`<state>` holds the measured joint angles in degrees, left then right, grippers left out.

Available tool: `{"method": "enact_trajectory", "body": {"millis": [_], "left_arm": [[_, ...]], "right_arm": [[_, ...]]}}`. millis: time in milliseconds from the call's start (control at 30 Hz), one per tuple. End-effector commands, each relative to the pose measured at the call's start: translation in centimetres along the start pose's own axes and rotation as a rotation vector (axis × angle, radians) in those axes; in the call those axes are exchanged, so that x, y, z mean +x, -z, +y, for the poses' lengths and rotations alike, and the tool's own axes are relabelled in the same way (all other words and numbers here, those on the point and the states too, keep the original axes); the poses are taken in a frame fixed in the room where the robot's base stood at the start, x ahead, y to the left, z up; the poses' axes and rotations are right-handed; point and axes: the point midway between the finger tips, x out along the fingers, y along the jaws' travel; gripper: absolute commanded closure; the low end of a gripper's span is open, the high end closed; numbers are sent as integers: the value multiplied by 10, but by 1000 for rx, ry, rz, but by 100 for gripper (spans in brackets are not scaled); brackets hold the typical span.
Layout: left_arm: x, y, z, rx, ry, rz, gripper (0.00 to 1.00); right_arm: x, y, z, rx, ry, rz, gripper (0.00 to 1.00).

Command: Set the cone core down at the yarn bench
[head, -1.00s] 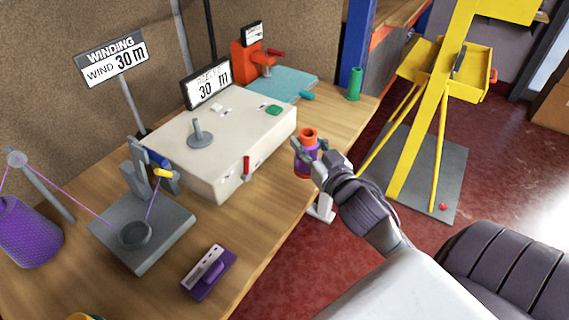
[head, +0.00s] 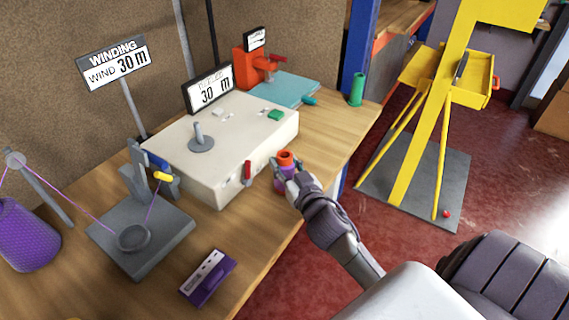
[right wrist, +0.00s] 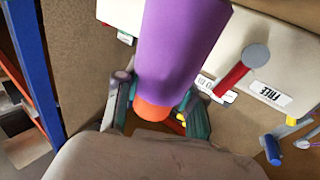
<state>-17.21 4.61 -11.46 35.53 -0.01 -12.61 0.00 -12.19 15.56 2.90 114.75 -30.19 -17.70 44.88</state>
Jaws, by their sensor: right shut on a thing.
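The cone core (head: 285,181) is an orange-ended piece wrapped in purple. My right gripper (head: 287,172) is shut on it near the front right edge of the yarn bench (head: 344,135), beside the cream machine. In the right wrist view the purple cone core (right wrist: 180,45) lies between the two fingers (right wrist: 160,100), its orange end toward the palm. Whether it touches the bench is hidden by the hand. My left gripper is not in view.
The cream box machine (head: 232,140) with a red lever (head: 247,172) stands close left of the hand. Bare wood lies between. A winder (head: 133,235) with a purple yarn cone (head: 25,236) is at left.

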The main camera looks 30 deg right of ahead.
Motion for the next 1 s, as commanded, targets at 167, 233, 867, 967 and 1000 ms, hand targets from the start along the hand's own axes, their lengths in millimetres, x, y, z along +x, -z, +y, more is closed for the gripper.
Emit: {"method": "enact_trajectory", "body": {"millis": [167, 233, 867, 967, 1000], "left_arm": [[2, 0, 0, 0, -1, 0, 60], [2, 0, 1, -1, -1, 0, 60], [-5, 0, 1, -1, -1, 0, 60], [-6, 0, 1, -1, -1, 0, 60], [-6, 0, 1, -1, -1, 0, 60]], "right_arm": [[0, -3, 0, 0, 0, 0, 52], [0, -3, 0, 0, 0, -1, 41], [-38, -1, 0, 3, -2, -5, 36], [-61, -1, 0, 3, -1, -5, 36], [-70, -2, 0, 3, -3, -6, 36]]}}
